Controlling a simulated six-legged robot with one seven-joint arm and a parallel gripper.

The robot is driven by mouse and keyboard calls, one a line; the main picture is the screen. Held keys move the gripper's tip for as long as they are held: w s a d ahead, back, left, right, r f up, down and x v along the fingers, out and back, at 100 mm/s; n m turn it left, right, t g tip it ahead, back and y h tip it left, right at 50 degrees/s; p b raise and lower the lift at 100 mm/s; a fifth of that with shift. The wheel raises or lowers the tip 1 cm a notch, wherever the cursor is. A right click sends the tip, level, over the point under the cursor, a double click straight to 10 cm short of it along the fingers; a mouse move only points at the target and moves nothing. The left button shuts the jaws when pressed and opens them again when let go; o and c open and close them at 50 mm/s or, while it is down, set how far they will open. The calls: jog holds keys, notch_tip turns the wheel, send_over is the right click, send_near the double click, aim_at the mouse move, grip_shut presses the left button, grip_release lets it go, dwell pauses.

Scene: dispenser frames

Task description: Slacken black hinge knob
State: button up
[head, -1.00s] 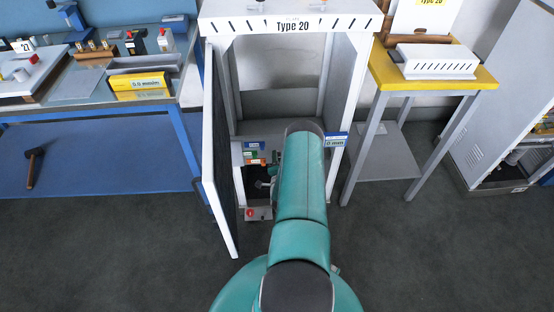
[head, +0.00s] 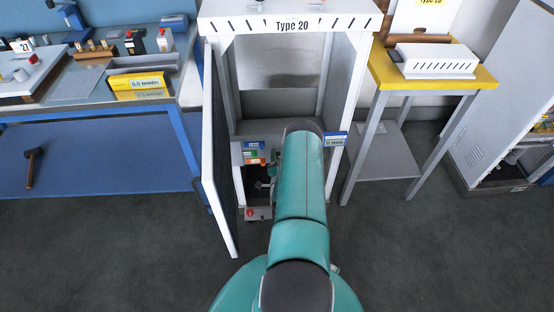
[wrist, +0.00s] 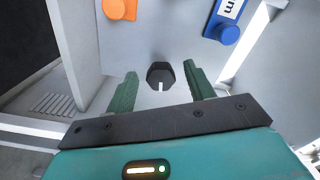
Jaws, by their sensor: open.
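The black knob (wrist: 160,75) shows in the wrist view, on a pale grey panel, with a white mark on its lower face. My gripper (wrist: 162,82) is open, with one green finger on each side of the knob. There are visible gaps between the fingers and the knob in the picture; I cannot tell the distance in depth. In the head view my teal arm reaches into the open white cabinet marked Type 20 (head: 292,25), and it hides the gripper and the black knob there.
An orange knob (wrist: 119,8) and a blue part (wrist: 228,25) sit above the black knob. The cabinet door (head: 217,150) stands open at left. A yellow-topped table (head: 432,75) is at right and a blue bench (head: 95,155) at left. The dark floor in front is clear.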

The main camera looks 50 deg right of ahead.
jog(key=v, duration=1.3)
jog(key=shift+s, duration=0.25)
jog(key=shift+a, duration=0.15)
